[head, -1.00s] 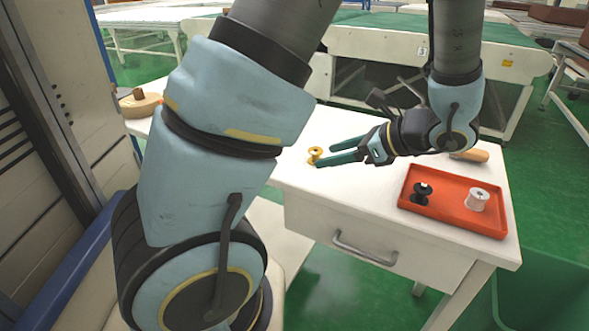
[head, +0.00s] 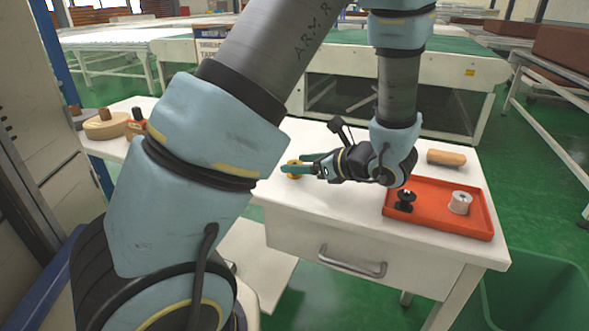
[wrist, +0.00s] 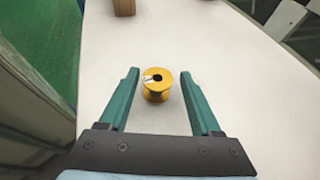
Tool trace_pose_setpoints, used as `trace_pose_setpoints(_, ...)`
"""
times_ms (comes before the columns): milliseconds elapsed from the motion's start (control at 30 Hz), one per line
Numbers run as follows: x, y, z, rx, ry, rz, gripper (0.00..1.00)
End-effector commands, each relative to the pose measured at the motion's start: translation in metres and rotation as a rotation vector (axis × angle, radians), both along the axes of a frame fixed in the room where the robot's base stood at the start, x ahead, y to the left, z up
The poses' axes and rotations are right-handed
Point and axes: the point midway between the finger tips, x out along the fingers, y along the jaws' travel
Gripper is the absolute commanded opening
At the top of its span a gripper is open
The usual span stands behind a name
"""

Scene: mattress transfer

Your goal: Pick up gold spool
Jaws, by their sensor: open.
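The gold spool (wrist: 157,92) stands upright on the white table (wrist: 200,40), between the two green fingers of my gripper (wrist: 160,88) in the wrist view. The fingers are open, with a gap on each side of the spool. In the head view the spool (head: 292,168) shows at the fingertips of my gripper (head: 296,169), partly hidden by a finger. The gripper is low and nearly level over the table top, reaching left.
A red tray (head: 425,222) on the table's right holds a black spool (head: 405,201) and a white spool (head: 460,202). A tan block (head: 446,158) lies behind it. A round wooden piece (head: 106,126) is at the far left. A green bin (head: 540,295) stands at lower right.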

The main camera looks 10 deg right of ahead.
Motion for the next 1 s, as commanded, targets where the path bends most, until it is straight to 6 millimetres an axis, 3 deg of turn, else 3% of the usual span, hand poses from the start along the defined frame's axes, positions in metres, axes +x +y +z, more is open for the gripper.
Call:
trace_pose_setpoints(133,0.0110,0.0098,-0.0062,0.000,0.000,0.000,0.65)
trace_pose_setpoints(400,0.0130,0.0111,-0.0072,-0.001,-0.001,-0.002,0.65)
trace_pose_setpoints(1000,0.0128,0.0110,-0.0071,0.000,0.000,-0.001,0.00)
